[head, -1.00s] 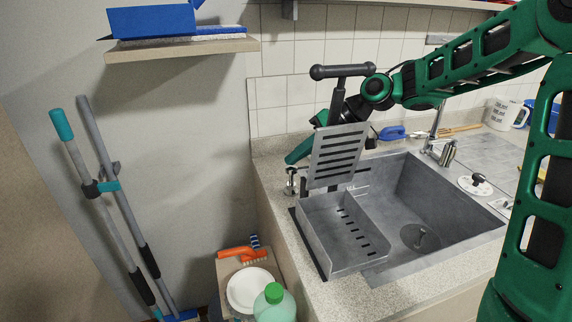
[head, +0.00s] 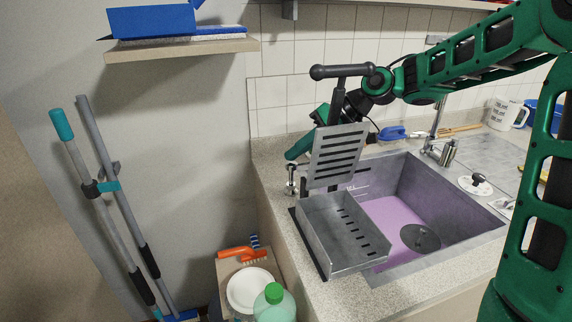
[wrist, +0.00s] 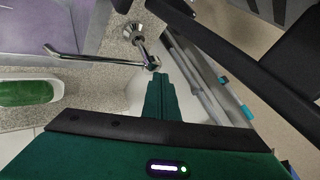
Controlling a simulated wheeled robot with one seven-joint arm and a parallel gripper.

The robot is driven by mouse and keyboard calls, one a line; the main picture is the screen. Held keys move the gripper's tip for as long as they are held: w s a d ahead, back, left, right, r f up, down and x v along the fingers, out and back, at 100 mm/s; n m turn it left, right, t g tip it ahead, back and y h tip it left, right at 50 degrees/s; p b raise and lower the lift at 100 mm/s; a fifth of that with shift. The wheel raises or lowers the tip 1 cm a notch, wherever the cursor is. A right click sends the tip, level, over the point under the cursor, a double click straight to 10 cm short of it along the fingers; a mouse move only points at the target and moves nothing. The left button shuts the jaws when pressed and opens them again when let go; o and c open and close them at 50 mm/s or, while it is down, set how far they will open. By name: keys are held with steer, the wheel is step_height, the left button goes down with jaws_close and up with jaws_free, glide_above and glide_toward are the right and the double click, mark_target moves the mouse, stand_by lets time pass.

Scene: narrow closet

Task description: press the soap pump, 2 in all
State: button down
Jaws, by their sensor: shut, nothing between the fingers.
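The soap pump (head: 291,181) is a small chrome fixture standing on the speckled counter, left of the sink. In the wrist view its round base (wrist: 134,33) and long thin spout (wrist: 95,60) show, the spout reaching left over the sink. My gripper (head: 291,156) is above the pump, its green fingers pointing down and left. In the wrist view my gripper's shut fingertips (wrist: 157,76) are right at the pump's top end. I cannot tell whether they touch it. Nothing is held.
The sink (head: 410,205) has a pinkish-purple floor and a dark drain. A grey slotted rack (head: 340,155) and tray (head: 335,262) stand beside my gripper, close to my arm. The tap (head: 436,135) is behind the sink. A shelf (head: 185,49) is at upper left.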

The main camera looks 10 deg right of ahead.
steer(key=shift+r, duration=0.55)
steer(key=shift+r, duration=0.1)
steer(key=shift+r, duration=2.45)
stand_by(0.6)
